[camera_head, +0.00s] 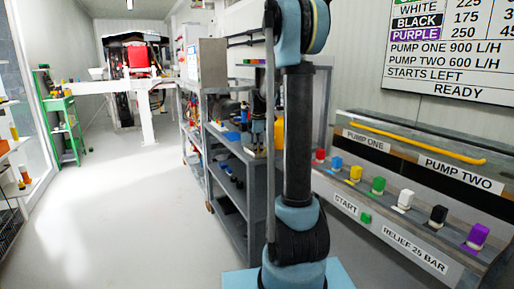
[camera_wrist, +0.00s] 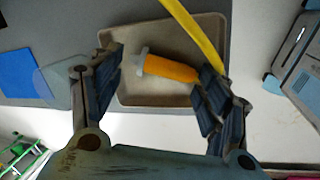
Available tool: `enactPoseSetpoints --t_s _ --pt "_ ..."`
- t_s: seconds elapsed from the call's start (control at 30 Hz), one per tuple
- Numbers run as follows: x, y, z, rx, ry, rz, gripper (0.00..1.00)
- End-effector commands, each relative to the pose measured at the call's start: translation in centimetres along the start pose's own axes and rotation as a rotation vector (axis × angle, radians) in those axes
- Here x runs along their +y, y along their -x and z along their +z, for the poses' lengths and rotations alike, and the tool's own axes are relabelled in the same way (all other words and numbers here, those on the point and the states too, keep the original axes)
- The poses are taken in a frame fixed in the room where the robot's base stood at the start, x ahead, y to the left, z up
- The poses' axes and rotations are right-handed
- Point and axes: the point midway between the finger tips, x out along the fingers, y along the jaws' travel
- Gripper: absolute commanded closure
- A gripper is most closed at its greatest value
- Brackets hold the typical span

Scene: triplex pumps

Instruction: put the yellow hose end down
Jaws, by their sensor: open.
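In the wrist view, my gripper (camera_wrist: 163,66) is open, its two dark fingers spread to either side of an orange-yellow cylindrical piece with a grey flanged tip (camera_wrist: 165,68). This looks like the hose end. It lies in a shallow beige tray (camera_wrist: 185,30), and I see no finger clamped on it. A yellow hose (camera_wrist: 195,32) runs from the top edge down to the right finger, which hides where it leads. I cannot tell whether the right finger touches the piece. In the head view, my arm and the grey post hide most of this spot.
A grey shelf cart (camera_head: 235,165) stands behind my arm. At right is a pump bench with coloured knobs and a yellow tube (camera_head: 415,142) along it. A blue flat piece (camera_wrist: 18,75) lies left of the tray. The floor (camera_head: 120,220) at left is clear.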

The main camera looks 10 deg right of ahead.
Motion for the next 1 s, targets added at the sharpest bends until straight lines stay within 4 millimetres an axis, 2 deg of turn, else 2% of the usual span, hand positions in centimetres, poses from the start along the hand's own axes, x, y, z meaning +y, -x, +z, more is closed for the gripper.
enactPoseSetpoints --t_s 0.23,0.7,0.83,1.0 --pt "0.2 1.3 0.1 0.0 -0.001 0.0 0.3" --pt "0.2 9.9 0.1 0.0 -0.002 0.0 0.3" --pt "0.2 11.6 0.1 0.0 -0.002 0.0 0.3" --pt "0.2 12.7 0.1 -0.001 -0.002 0.0 0.3"
